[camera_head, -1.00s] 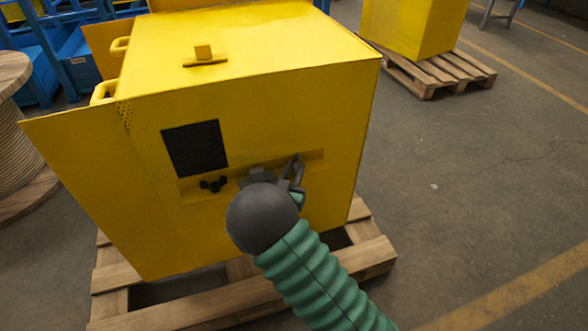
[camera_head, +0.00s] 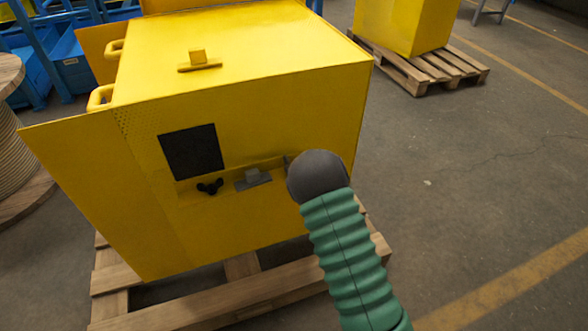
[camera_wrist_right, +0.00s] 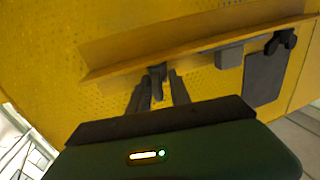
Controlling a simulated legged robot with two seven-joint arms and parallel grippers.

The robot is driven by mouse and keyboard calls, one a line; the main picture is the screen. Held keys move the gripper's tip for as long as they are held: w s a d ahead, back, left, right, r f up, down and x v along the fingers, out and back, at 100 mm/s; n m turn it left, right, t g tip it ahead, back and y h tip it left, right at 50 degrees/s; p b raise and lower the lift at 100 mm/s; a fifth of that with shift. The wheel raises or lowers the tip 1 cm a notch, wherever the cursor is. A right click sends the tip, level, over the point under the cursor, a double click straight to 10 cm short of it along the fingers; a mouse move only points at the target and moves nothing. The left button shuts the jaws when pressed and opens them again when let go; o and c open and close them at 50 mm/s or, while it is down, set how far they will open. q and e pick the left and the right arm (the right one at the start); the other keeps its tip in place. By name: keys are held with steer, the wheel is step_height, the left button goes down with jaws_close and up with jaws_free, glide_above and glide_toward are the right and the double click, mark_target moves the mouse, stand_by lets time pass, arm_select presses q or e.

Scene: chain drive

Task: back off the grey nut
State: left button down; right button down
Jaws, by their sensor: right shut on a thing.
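The yellow cabinet (camera_head: 250,120) has a recessed ledge across its front. My right gripper (camera_wrist_right: 158,84) is at this ledge, its two grey fingers on either side of a small dark grey piece, which looks like the grey nut (camera_wrist_right: 157,71). The gripper is shut on it. In the head view my dark round wrist and green sleeve hide the fingers and the nut. My left gripper is in neither view.
Left of my right wrist on the ledge are a grey block (camera_head: 253,178) and a black three-lobed knob (camera_head: 210,187). A black square panel (camera_head: 192,151) sits above them. The cabinet stands on a wooden pallet (camera_head: 200,303).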

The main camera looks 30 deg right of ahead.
steer(key=n+y, duration=0.2)
steer(key=y, duration=0.1)
steer(key=d+n+g+y+p, duration=0.1)
steer(key=n+y, duration=0.1)
steer(key=y, duration=0.2)
steer(key=shift+d+f+n, duration=0.1)
steer(key=shift+f+n, duration=0.1)
steer(key=shift+n, duration=0.1)
steer(key=n+y, duration=0.1)
steer(key=g+y, duration=0.1)
steer(key=n+g+y, duration=0.1)
steer(key=shift+w+d+f+n+y, duration=0.1)
steer(key=shift+w+d+n+y, duration=0.1)
steer(key=shift+d+n+y, duration=0.1)
steer(key=n+g+y, duration=0.1)
steer(key=n+g+y+b, duration=0.1)
steer(key=g, duration=0.1)
steer(key=shift+w+d+f+y+b, duration=0.1)
steer(key=shift+w+f+y+b, duration=0.05)
steer(key=shift+y+b, duration=0.2)
steer(key=shift+w+d+n+g+y+b, duration=0.1)
steer(key=shift+w+n+g+y+b, duration=0.05)
steer(key=shift+n+g+y+b, duration=0.75)
steer(key=shift+n+g+y, duration=0.25)
steer(key=shift+n+g, duration=0.25)
steer(key=shift+g, duration=0.1)
steer(key=shift+r, duration=0.2)
